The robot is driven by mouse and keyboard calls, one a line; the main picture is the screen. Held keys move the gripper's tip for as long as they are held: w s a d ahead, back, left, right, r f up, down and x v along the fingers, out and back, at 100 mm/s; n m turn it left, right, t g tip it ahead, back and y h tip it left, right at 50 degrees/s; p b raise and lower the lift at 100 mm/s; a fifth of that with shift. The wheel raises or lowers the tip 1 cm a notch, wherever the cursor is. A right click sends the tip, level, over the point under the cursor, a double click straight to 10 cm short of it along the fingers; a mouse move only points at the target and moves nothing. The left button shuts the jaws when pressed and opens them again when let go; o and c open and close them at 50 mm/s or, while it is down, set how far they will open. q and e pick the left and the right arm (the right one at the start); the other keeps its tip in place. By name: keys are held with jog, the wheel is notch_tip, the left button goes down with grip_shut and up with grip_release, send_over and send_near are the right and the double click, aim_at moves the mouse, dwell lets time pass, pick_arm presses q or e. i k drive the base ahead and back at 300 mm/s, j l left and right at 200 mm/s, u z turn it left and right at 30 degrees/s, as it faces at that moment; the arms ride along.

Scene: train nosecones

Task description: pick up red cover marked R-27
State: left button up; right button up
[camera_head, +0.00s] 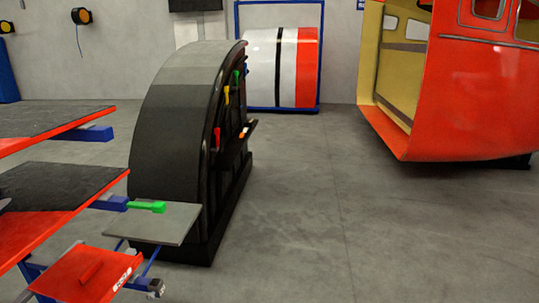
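A flat red panel (72,263) with a raised red bar handle (91,272) lies at the lower left of the head view. It has a small white marking (122,281) near its right edge, too small to read for certain. It lies low, in front of a grey shelf plate (165,225). It appears to rest on a blue frame, but its support is mostly hidden. Neither of my grippers shows in the view.
Red-edged dark shelves (60,180) on blue arms stand at the left. A large black curved rack (165,120) holding coloured tools stands behind the grey plate. A red train nosecone (450,95) is at the back right. The floor (330,230) at centre and right is clear.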

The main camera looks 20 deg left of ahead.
aim_at(86, 274)
jog(key=i+u, duration=0.45)
jog(key=i+l+u, duration=0.1)
jog(key=i+u, duration=0.3)
jog(key=i+l+u, duration=0.25)
jog(key=i+u, duration=0.2)
jog(key=i+l+u, duration=0.4)
